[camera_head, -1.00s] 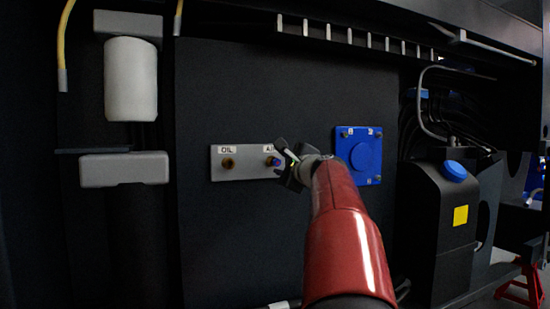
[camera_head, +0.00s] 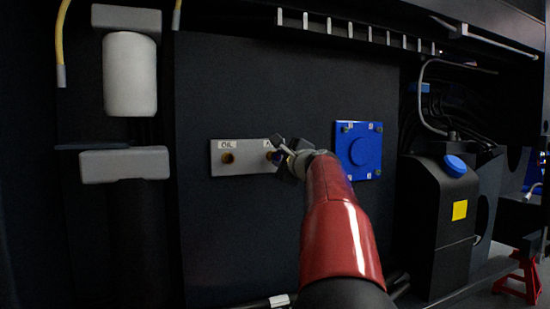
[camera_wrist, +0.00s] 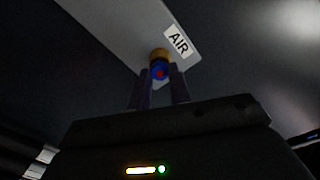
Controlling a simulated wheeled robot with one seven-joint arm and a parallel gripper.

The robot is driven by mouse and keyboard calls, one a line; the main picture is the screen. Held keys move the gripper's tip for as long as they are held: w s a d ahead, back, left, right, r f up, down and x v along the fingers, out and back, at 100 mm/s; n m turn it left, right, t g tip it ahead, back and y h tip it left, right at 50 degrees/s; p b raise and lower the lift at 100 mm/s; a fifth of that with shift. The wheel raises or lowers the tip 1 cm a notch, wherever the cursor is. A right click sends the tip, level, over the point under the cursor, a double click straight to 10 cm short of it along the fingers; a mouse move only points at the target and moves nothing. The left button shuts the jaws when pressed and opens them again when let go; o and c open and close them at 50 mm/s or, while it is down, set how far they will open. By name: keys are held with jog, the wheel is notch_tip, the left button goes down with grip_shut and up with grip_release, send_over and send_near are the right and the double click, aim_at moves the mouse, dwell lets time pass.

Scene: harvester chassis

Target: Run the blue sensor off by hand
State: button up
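The blue sensor (camera_wrist: 159,71) is at the brass AIR port (camera_wrist: 160,54) in the wrist view, its blue end with a red centre facing me. My gripper's (camera_wrist: 160,84) two dark fingers stand close on both sides of it and look shut on it. In the head view my gripper (camera_head: 284,151) is at the right end of the grey port plate (camera_head: 239,158), partly covering the AIR label. A little blue shows among the fingers there. The frames do not settle whether the sensor still sits in the port's thread.
The OIL port (camera_head: 228,158) is left on the same plate. A blue square cover (camera_head: 358,151) is close right of my arm. A black tank with blue cap (camera_head: 455,166) stands farther right. A white filter (camera_head: 130,75) hangs at left. The dark panel below the plate is clear.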

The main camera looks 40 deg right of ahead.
grip_shut()
jog(key=shift+f, duration=0.1)
jog(key=shift+f+n+b, duration=0.25)
jog(key=shift+n+b, duration=0.45)
jog(key=shift+b, duration=0.2)
jog(key=n+b, duration=0.8)
jog(key=n, duration=0.8)
jog(key=shift+s, duration=0.15)
jog(key=n+b, duration=0.1)
jog(key=n, duration=0.4)
jog(key=shift+r+n, duration=0.1)
jog(key=shift+n, duration=0.3)
jog(key=shift+s+r+n, duration=0.1)
jog(key=shift+n, duration=0.8)
